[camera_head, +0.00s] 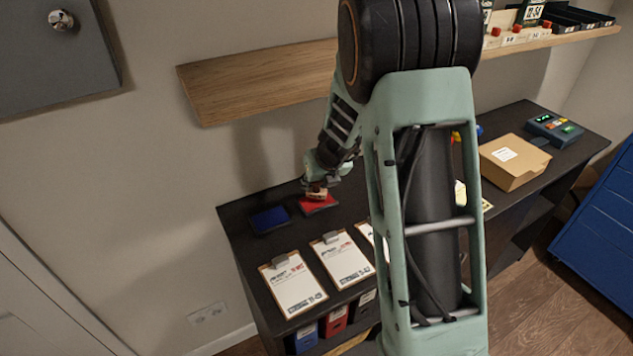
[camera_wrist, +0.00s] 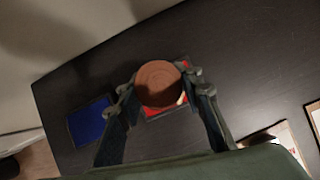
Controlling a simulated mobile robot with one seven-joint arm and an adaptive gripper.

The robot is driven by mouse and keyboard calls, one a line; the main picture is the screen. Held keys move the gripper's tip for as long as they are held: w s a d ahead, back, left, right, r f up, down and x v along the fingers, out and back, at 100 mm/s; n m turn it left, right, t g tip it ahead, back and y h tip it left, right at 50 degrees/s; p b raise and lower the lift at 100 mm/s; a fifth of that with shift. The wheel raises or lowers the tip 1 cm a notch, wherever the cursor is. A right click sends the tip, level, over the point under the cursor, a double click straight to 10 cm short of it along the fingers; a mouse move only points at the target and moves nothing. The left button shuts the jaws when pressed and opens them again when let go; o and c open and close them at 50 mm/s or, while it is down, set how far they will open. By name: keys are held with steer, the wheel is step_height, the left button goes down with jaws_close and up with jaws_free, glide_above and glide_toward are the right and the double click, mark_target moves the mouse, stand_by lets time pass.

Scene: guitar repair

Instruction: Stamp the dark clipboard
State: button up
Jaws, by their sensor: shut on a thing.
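My gripper (camera_head: 322,172) is shut on a stamp (camera_head: 316,192) with a round brown top, which also shows between the fingers in the wrist view (camera_wrist: 158,84). The stamp is over the red ink pad (camera_head: 320,208), whose red edge shows beneath it in the wrist view (camera_wrist: 154,117). I cannot tell whether they touch. Two clipboards with white sheets and brown edges, a left one (camera_head: 294,285) and a middle one (camera_head: 342,261), lie in front of the pads. A third clipboard (camera_head: 365,233) is mostly hidden by my arm. I cannot make out which clipboard is dark.
A blue ink pad (camera_head: 270,220) lies left of the red one. A cardboard box (camera_head: 514,165) and a device with buttons (camera_head: 555,128) stand at the right of the dark bench. A wooden shelf (camera_head: 255,82) runs along the wall above. Bins sit below the bench's front edge.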

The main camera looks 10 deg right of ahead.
steer(key=shift+r+p, duration=2.55)
steer(key=shift+r, duration=0.25)
steer(key=shift+s+f, duration=0.1)
